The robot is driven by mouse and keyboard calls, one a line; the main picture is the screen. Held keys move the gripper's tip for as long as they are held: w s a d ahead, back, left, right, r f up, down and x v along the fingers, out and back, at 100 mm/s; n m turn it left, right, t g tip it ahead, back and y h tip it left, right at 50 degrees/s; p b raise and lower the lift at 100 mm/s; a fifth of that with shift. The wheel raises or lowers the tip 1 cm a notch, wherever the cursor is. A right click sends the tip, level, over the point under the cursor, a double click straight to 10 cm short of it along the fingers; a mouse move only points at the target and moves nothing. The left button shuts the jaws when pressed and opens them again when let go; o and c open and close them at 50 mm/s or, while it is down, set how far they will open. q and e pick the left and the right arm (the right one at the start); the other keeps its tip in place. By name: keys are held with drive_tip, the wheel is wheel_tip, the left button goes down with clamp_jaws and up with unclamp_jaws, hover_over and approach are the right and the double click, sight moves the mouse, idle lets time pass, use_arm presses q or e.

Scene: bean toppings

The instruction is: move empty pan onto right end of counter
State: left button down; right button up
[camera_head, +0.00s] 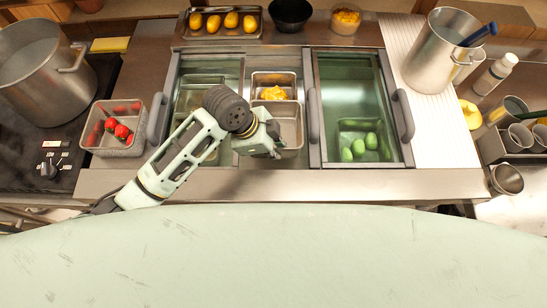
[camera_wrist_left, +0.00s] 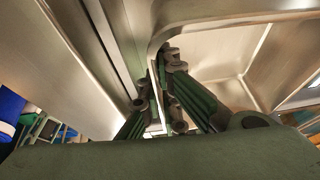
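The empty metal pan (camera_head: 292,137) sits in the middle opening of the counter, in front of a pan with yellow food. My left gripper (camera_head: 275,150) is at the pan's front left, partly covering it from the head camera. In the left wrist view, the fingers (camera_wrist_left: 159,85) are close together on both sides of a thin metal wall of the pan (camera_wrist_left: 212,54), and look shut on it. The right end of the counter (camera_head: 440,140) is a pale ribbed surface with bare room at its front. My right gripper is not in view.
A large steel pot (camera_head: 437,55) stands at the back of the ribbed surface. Glass-covered wells flank the middle opening; the right well (camera_head: 350,85) holds green items. A pan with red items (camera_head: 104,143) is at left. A tray of yellow items (camera_head: 248,34) lies behind.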

use_arm(q)
drive_tip(key=shift+r, duration=0.55)
wheel_tip(320, 180, up, 7)
drive_tip(key=p, duration=0.7)
drive_tip(key=shift+f, duration=0.15)
drive_tip(key=shift+r, duration=2)
